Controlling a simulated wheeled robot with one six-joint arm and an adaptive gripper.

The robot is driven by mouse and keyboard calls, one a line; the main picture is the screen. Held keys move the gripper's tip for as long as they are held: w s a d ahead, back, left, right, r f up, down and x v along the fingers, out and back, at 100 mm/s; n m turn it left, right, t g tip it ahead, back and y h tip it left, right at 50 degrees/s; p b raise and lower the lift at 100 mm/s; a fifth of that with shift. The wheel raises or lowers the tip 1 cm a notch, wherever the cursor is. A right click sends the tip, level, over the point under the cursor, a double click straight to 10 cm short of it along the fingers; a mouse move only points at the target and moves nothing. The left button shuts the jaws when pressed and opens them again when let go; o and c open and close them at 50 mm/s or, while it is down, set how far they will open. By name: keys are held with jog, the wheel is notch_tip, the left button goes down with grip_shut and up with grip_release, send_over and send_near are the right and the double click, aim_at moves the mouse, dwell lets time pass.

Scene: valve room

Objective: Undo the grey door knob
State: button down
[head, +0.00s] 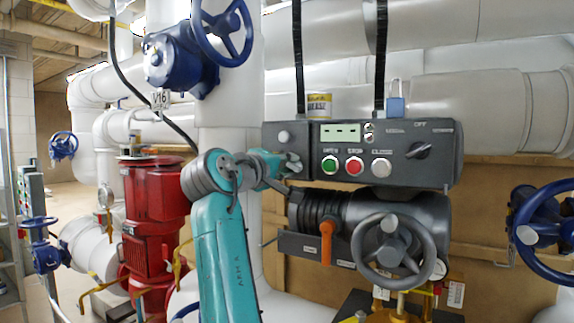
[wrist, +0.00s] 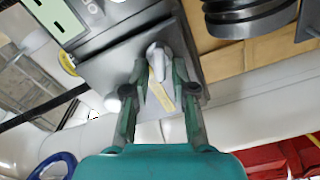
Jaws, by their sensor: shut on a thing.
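The grey door knob (wrist: 155,50) is on the small dark grey panel at the left end of the control box. My gripper (wrist: 160,78) is shut on it, with one teal finger on either side. In the head view my gripper (head: 288,168) reaches the lower part of this panel from the left and mostly hides the knob. A pale round knob (head: 284,136) is above the gripper on the same panel. It also shows in the wrist view (wrist: 113,105), outside the fingers.
The control box (head: 440,168) has a green display, green, red and white buttons and a black switch (head: 418,150). Below are a grey handwheel (head: 391,249) and an orange lever (head: 327,243). A red pump (head: 150,225) stands left of my arm. A blue valve wheel (head: 222,30) is above.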

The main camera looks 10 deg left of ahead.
jog(key=shift+f+n, duration=0.2)
jog(key=shift+n, duration=1.4)
jog(key=c, duration=1.2)
grip_release()
jog(key=shift+a, duration=0.1)
jog(key=v, duration=1.2)
